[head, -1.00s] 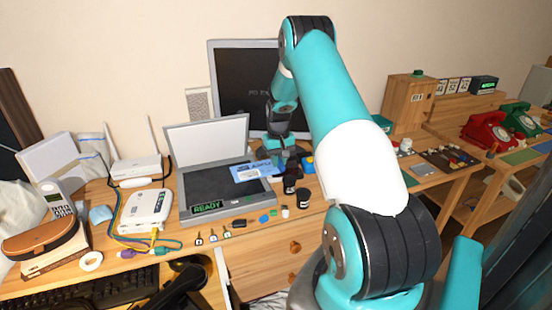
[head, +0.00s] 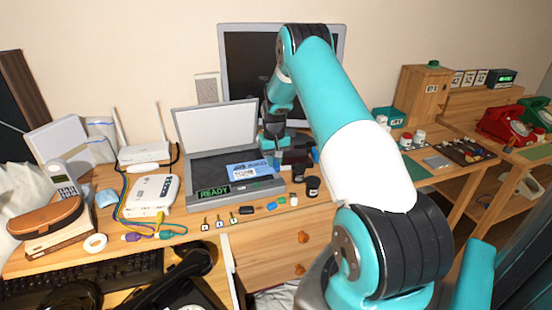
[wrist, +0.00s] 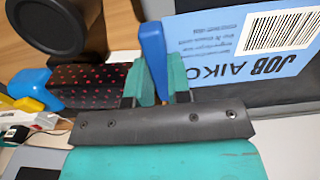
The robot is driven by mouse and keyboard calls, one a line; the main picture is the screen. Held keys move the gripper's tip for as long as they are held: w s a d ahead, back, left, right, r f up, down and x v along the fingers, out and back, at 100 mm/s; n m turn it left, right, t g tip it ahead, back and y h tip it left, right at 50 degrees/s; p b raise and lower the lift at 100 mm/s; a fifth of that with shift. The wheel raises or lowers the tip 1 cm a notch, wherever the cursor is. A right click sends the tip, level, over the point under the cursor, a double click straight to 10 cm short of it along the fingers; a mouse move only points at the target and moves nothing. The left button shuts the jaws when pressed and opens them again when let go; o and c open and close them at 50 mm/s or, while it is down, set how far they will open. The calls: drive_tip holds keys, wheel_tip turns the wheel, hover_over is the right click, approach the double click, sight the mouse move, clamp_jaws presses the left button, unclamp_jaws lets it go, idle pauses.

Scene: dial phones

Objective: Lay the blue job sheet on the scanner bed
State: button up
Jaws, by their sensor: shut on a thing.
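The light blue job sheet (head: 246,172), with a barcode and dark lettering, is over the right part of the scanner's dark bed (head: 206,168). The scanner lid (head: 217,124) is up and its display reads READY. In the wrist view the sheet (wrist: 235,40) lies right of my gripper (wrist: 157,90). The teal fingers are shut on an upright blue tab (wrist: 152,55) at the sheet's edge; how it joins the sheet is unclear. I cannot tell whether the sheet touches the bed or hangs just above it.
Dark jars (head: 312,186) stand right of the scanner. A black box with red dots (wrist: 88,84) is left of my fingers. Small keys and coloured pieces (head: 246,210) line the desk in front. A white router box (head: 152,195) stands left, a monitor (head: 240,70) behind.

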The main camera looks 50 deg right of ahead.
drive_tip(key=o, duration=0.9)
drive_tip(key=shift+f, duration=0.1)
drive_tip(key=shift+s+d, duration=0.1)
wheel_tip(320, 180, up, 18)
drive_tip(key=shift+f+b, duration=0.25)
drive_tip(key=shift+b, duration=0.45)
